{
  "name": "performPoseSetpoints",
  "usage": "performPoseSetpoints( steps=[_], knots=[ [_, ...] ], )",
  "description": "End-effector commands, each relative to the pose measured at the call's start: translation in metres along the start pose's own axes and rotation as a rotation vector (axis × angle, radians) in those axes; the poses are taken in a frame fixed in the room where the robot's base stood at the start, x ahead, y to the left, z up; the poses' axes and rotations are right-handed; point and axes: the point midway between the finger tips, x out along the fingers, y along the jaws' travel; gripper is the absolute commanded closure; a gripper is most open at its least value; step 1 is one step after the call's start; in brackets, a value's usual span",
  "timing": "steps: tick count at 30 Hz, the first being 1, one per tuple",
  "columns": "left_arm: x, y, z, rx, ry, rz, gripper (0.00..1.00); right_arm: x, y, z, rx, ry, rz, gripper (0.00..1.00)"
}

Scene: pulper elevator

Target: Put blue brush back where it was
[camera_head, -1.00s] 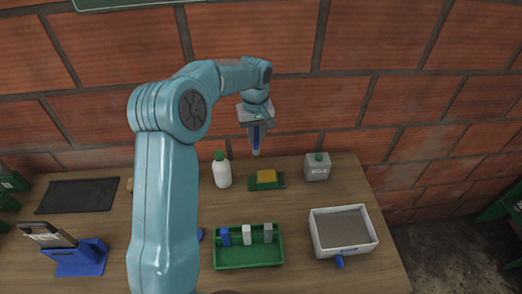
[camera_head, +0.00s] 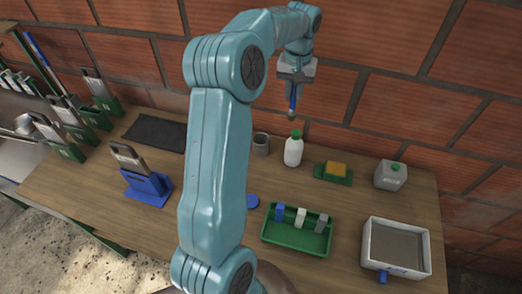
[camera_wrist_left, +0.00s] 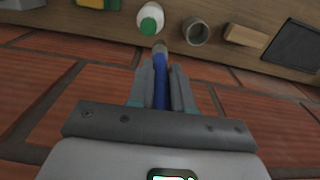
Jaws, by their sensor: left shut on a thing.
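My left gripper (camera_head: 293,82) is shut on the blue brush (camera_head: 293,98) and holds it upright, tip down, in the air near the brick wall. In the left wrist view the brush (camera_wrist_left: 160,88) stands between the two fingers (camera_wrist_left: 160,85), its tip pointing toward the table. In that view a grey cup (camera_wrist_left: 196,31) is just right of the brush tip and a white bottle (camera_wrist_left: 151,18) with a green cap is just left. In the head view the cup (camera_head: 261,144) stands left of the bottle (camera_head: 293,150). My right gripper is not in view.
A blue holder (camera_head: 150,193) and dark mat (camera_head: 156,132) are at left. The wall (camera_head: 400,60) runs behind the table.

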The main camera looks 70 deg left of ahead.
Motion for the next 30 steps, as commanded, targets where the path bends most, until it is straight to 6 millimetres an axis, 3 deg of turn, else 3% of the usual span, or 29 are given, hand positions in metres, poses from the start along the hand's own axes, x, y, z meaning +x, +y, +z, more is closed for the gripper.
performPoseSetpoints(
  steps=[1,6,11,14,24,30],
  knots=[
    [-0.007,-0.025,-0.003,-0.051,0.003,-0.003,1.0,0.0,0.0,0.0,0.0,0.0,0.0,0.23],
    [-0.02,-0.077,-0.003,-0.167,0.002,-0.004,1.0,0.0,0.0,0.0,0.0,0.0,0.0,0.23],
    [-0.013,-0.095,-0.001,-0.204,-0.002,-0.003,1.0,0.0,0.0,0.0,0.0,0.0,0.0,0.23],
    [0.008,-0.097,0.0,-0.207,-0.006,-0.003,1.0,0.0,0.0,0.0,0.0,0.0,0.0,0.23],
    [0.108,-0.096,0.001,-0.205,-0.004,-0.003,1.0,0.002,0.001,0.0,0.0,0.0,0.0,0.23],
    [0.139,-0.096,0.0,-0.206,0.001,-0.003,1.0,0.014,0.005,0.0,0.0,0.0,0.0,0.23]
  ],
)
